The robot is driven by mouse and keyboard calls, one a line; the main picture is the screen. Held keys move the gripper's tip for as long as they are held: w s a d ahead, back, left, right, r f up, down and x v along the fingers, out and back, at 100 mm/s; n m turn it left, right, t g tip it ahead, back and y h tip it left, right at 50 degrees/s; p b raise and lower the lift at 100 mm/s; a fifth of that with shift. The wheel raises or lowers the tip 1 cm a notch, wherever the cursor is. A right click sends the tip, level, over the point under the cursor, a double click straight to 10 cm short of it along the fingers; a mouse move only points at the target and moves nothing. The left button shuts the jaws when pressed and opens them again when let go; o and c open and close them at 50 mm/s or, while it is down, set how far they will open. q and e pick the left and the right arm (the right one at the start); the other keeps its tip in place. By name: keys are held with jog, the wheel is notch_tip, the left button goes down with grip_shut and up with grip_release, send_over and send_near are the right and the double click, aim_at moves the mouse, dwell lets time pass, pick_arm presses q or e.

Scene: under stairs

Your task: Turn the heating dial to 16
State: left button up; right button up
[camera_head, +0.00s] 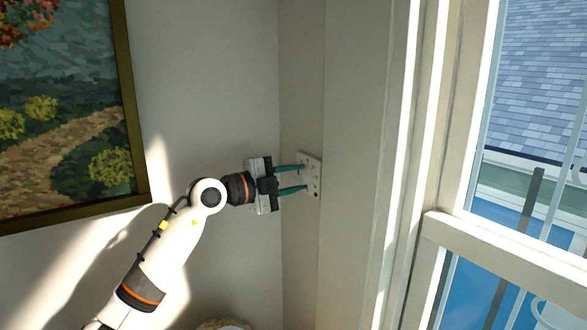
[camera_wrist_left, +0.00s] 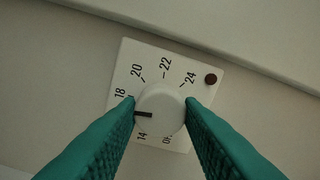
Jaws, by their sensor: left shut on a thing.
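The heating dial is a white round knob (camera_wrist_left: 162,106) on a square white plate (camera_wrist_left: 206,97) with numbers around it. In the head view the plate (camera_head: 312,160) sits on the wall strip near the window, and the knob is hard to make out. My left gripper (camera_head: 304,178) reaches it from the left, its two teal fingers on either side of the knob and shut on it. The knob's dark pointer mark points left in the wrist view, between 14 and 18. The left finger covers the label there. My right gripper is not in view.
A framed landscape painting (camera_head: 62,110) hangs on the wall at left. A window (camera_head: 530,170) with a pale frame is at right. A round pale object (camera_head: 222,325) shows partly at the bottom edge. The wall around the plate is bare. A dark red dot (camera_wrist_left: 210,79) marks one plate corner.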

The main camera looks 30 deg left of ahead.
pick_arm(q)
jog(key=n+p, duration=0.4)
jog(key=p, duration=0.2)
jog(key=shift+r+n, duration=0.15)
jog(key=shift+n, duration=0.15)
jog(key=shift+f+n+p, duration=0.2)
jog(key=shift+n+p, duration=0.5)
jog(key=shift+p, duration=0.15)
jog(key=o, duration=1)
jog(key=shift+c, duration=0.2)
